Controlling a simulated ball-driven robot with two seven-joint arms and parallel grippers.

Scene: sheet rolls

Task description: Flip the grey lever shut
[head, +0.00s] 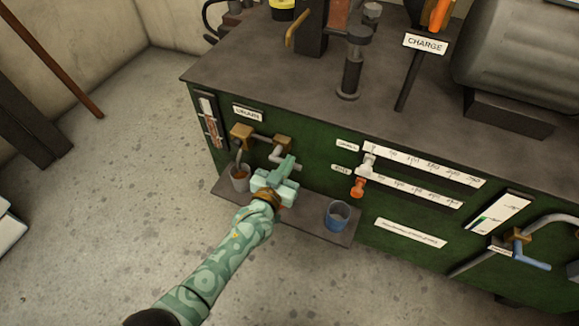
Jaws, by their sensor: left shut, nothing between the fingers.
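A grey lever (292,164) sits on the tap below the label on the green machine front, under the right brass fitting (283,141). It is partly hidden behind my left gripper (286,163). The left gripper is shut and empty, with its fingertips close in front of the lever; I cannot tell if they touch it. My right gripper is not in view.
A grey cup (239,178) with brown contents stands under the spout on a dark shelf (310,228). A blue-grey cup (337,214) stands further right on it. An orange knob (357,187) and a blue lever (531,260) project from the front.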

